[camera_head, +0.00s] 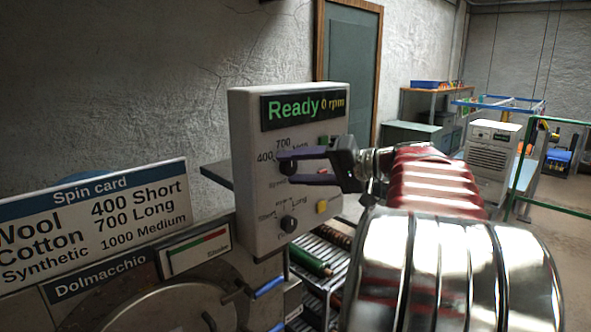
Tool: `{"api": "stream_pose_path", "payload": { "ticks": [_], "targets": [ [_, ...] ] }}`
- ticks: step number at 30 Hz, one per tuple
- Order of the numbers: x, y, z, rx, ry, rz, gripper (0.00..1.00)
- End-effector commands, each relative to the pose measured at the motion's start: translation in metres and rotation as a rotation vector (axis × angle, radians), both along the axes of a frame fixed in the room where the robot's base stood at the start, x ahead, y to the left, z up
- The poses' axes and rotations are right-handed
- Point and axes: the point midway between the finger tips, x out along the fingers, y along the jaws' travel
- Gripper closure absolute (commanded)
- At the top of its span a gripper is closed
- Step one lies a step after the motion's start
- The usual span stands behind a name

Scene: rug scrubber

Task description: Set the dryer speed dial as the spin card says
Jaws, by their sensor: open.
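The control box (246,185) has a display (304,107) reading "Ready 0 rpm". Its upper dial, the speed dial (287,168), is dark; labels 400 and 700 show around it, and a further label is partly hidden. My gripper (283,168) is open, with one finger above and one below the speed dial; I cannot tell whether they touch it. The dial's pointer is hidden. The spin card (95,215) at left reads Wool 400 Short, Cotton 700 Long, Synthetic 1000 Medium.
A lower dial (288,224) and a yellow button (321,206) sit below my gripper; a green button (323,140) is above it. The Dolmacchio machine (120,310) stands at lower left. A rack (318,262) with rolls is below. Open floor lies at right.

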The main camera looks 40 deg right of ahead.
Motion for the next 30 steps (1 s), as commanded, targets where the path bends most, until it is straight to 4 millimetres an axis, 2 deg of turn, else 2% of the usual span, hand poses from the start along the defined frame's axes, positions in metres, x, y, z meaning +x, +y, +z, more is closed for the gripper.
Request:
{"api": "stream_pose_path", "payload": {
  "ticks": [8, 30],
  "targets": [
    [-0.016, -0.007, 0.004, -0.001, -0.001, -0.002, 0.50],
    [-0.115, -0.046, 0.023, 0.000, 0.000, -0.004, 0.50]
  ]
}}
